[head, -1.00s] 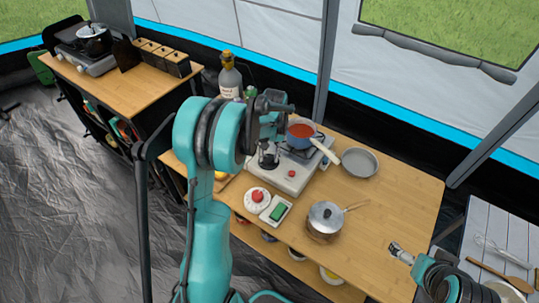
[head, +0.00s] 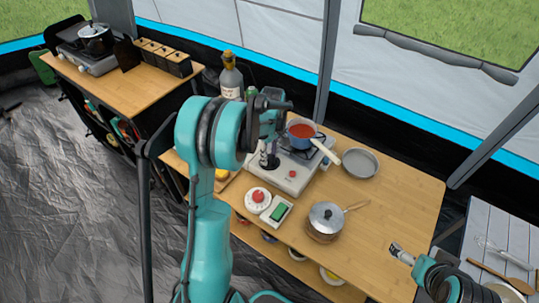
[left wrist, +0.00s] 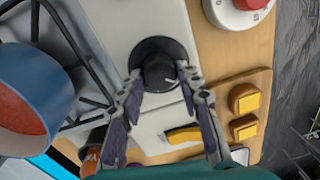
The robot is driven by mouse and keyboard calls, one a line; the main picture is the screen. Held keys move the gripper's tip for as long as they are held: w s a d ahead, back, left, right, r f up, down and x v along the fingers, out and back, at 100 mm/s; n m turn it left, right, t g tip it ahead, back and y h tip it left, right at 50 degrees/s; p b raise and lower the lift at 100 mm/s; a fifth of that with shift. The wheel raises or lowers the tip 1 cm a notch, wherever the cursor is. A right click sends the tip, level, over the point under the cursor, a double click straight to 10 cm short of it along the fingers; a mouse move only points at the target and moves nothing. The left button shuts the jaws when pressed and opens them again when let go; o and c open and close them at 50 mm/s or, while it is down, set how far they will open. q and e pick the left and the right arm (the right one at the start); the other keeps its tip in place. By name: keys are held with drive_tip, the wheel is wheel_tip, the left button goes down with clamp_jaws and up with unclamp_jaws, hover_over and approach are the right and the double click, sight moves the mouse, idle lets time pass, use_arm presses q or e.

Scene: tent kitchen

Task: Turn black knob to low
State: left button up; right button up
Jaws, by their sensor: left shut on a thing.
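The black knob (left wrist: 158,70) sits on the pale front panel of the camp stove (left wrist: 125,22), which also shows in the head view (head: 302,176). A small light mark shows on the knob's lower right in the left wrist view. My left gripper (left wrist: 161,84) is shut on the black knob, one finger on each side. In the head view my left gripper (head: 268,158) reaches down to the stove's left end, and its arm partly covers that area. My right gripper (head: 397,249) is off to the right, above the table's front edge, apart from the stove.
A blue pot (head: 300,137) of red contents is on the stove, its handle pointing right. A bottle (head: 231,80) stands behind.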

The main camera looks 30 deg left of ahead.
sight(270, 156)
use_arm(q)
drive_tip(key=shift+n, duration=1)
drive_tip(key=o, duration=1.2)
drive_tip(key=shift+c, duration=0.2)
wheel_tip(270, 156, up, 12)
drive_tip(key=shift+w, duration=0.35)
